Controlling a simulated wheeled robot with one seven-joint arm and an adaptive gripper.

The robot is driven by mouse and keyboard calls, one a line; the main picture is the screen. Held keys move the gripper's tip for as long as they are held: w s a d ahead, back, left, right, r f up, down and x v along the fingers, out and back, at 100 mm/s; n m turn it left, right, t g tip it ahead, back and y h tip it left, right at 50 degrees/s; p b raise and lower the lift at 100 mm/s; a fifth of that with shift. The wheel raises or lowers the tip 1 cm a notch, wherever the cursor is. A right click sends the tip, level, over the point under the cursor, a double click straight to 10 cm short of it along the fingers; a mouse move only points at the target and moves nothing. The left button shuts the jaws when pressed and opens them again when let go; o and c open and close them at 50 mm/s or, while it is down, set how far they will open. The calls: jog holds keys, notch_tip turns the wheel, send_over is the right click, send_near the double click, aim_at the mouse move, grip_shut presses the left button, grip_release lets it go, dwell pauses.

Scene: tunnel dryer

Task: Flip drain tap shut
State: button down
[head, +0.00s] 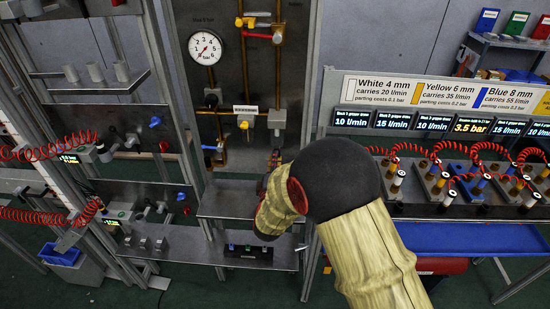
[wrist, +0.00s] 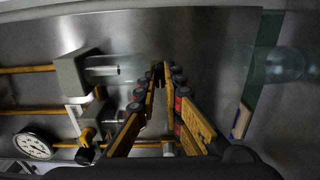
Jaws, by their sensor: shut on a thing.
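The filter body (head: 277,119), a grey block on the brass pipework, has a clear bowl below it. In the wrist view the grey block (wrist: 72,74) and the clear bowl (wrist: 125,68) lie sideways. My gripper (wrist: 158,72) has its fingers closed together at the bowl's free end, shut on a small dark part there that appears to be the drain tap. The tap is mostly hidden between the fingertips, so its lever's angle cannot be told. In the head view my gripper (head: 275,160) is small and partly covered by my arm.
A pressure gauge (head: 205,47) and a blue-handled valve (head: 211,148) are on the panel to the left. A metal shelf (head: 228,200) is below. A clear cup (wrist: 285,63) stands beyond the fingertips. Red coiled hoses (head: 455,150) hang at the right.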

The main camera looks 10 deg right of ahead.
dwell(0.4)
jog(key=c, duration=1.9)
grip_release()
jog(key=v, duration=1.2)
